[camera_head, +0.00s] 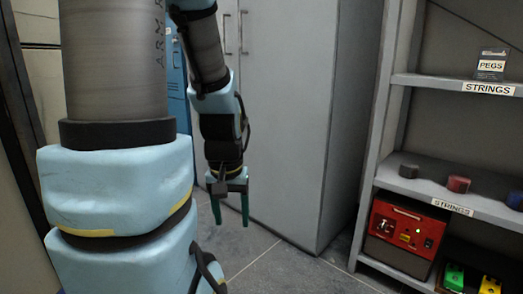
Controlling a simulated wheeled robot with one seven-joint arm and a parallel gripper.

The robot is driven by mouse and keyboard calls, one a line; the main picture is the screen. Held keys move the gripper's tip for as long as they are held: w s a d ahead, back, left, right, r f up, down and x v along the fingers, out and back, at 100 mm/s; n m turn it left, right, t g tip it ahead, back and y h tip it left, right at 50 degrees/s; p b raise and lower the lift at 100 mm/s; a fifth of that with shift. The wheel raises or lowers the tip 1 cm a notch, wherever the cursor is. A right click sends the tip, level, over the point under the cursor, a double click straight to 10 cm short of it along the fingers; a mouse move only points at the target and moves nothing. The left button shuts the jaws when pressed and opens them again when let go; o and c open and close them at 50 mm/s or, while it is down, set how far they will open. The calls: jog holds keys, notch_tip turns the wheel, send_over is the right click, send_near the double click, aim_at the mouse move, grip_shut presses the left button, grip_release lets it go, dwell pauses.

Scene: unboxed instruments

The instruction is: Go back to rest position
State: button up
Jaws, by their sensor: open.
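My gripper (230,208) hangs at the end of my arm, pointing down over the floor in front of the grey cabinet. Its two green fingers are apart, and nothing shows between them. My blue and grey arm fills much of the left side of the view and hides what is behind it.
A tall grey cabinet (292,120) stands behind my gripper. A shelf unit (425,192) at the right holds dark, red and blue pieces, a red box (405,228) and green and yellow items below. Tiled floor (290,272) is clear between them.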

notch_tip(320, 180, up, 34)
jog(key=p, duration=3.3)
jog(key=shift+r, duration=0.25)
